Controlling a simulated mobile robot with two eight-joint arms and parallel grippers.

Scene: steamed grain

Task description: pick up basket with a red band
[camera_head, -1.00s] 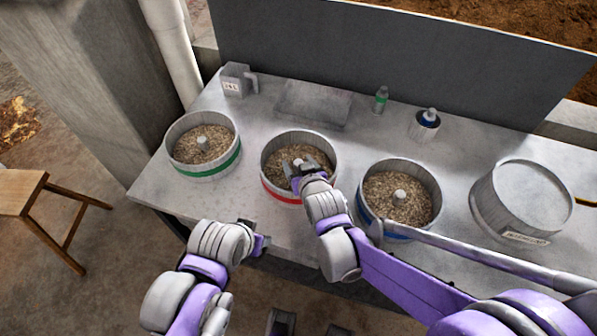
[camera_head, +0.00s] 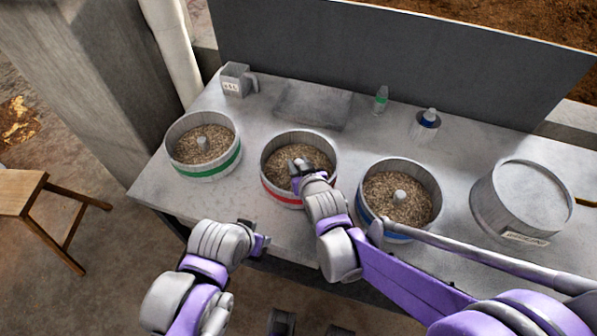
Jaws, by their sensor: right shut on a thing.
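The basket with a red band (camera_head: 281,195) stands on the table, a round grey tub filled with grain. My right gripper (camera_head: 299,168) reaches into it from the front right and is shut at its middle, where the other baskets have a central knob; the gripper hides this one. The basket appears to rest on the table top. My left gripper (camera_head: 262,243) is empty in front of the table's front edge, left of the red-banded basket; its fingers are too small to tell open or shut.
A green-banded basket (camera_head: 207,172) stands left, a blue-banded basket (camera_head: 412,231) right, close to my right arm. A lidded drum (camera_head: 520,205) is at far right. A wooden stool (camera_head: 22,190) stands left.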

